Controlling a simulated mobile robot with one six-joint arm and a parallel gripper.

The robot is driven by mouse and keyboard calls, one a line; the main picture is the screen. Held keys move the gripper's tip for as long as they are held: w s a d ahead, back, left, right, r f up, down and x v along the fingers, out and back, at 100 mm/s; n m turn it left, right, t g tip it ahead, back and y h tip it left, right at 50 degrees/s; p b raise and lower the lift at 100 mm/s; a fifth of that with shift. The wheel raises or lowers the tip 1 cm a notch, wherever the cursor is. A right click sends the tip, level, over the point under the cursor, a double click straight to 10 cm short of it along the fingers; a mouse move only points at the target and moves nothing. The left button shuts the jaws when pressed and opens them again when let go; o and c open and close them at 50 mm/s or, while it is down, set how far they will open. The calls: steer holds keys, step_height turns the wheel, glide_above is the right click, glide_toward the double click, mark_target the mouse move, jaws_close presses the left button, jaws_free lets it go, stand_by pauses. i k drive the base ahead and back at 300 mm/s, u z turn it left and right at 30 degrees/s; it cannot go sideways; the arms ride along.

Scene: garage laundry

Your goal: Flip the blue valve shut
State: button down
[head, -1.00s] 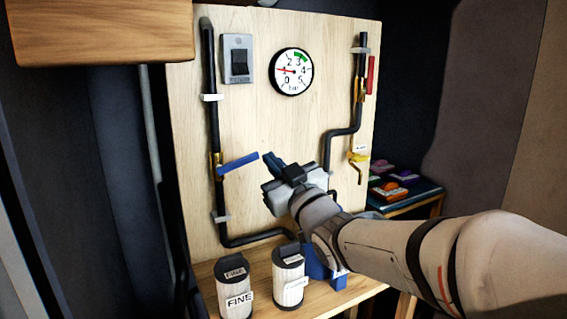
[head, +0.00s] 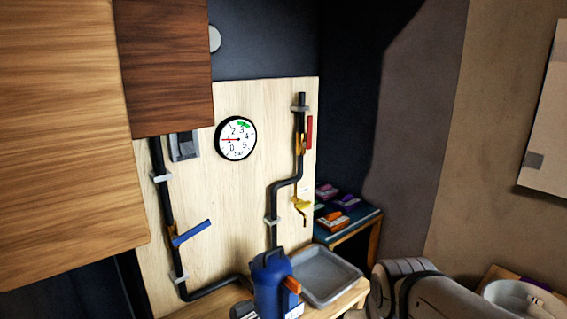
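The blue valve handle (head: 192,233) sits on the left black pipe (head: 163,200) on the pale wooden board. The handle points right and tilts up, across the pipe. Its brass body (head: 171,234) shows at the handle's left end. Part of my arm shows at the bottom right, well away from the valve. My gripper is out of the picture, so its state is hidden.
A red-handled valve (head: 309,132), a yellow tap (head: 302,204) and a gauge (head: 236,138) are on the board. A blue canister (head: 270,287) and a grey tray (head: 326,274) stand below. Wooden cabinets (head: 165,65) overhang the upper left.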

mark_target(176, 241)
steer(key=z, duration=0.1)
steer(key=k, duration=1)
steer(key=u, duration=0.85)
steer(key=i, duration=1.2)
steer(key=z, duration=0.6)
